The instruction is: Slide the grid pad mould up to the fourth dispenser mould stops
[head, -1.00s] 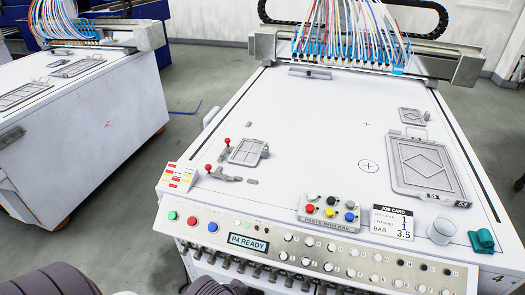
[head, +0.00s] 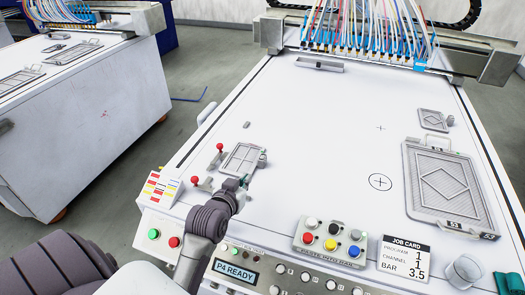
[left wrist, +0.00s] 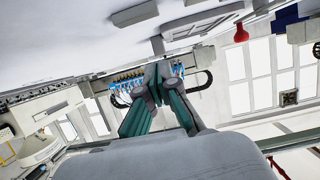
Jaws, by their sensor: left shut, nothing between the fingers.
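The grid pad mould (head: 242,158), a small grey framed plate with grid lines, lies flat on the white table at the left. A grey block (head: 262,159) sits at its right edge. Two red-knobbed clamps, one behind (head: 220,150) and one in front (head: 197,183), stand to its left. My left gripper (head: 246,180) is shut and empty, just in front of the mould's right front corner; I cannot tell if it touches. In the left wrist view its fingers (left wrist: 157,72) are together, with a grey plate edge and red knob (left wrist: 241,33) beyond. My right gripper is not in view.
A larger diamond-pattern mould (head: 447,185) and a small plate (head: 433,120) lie at the right. A button box (head: 330,240) and job card (head: 405,258) are at the front. The nozzle gantry (head: 365,45) spans the back. The middle of the table is clear.

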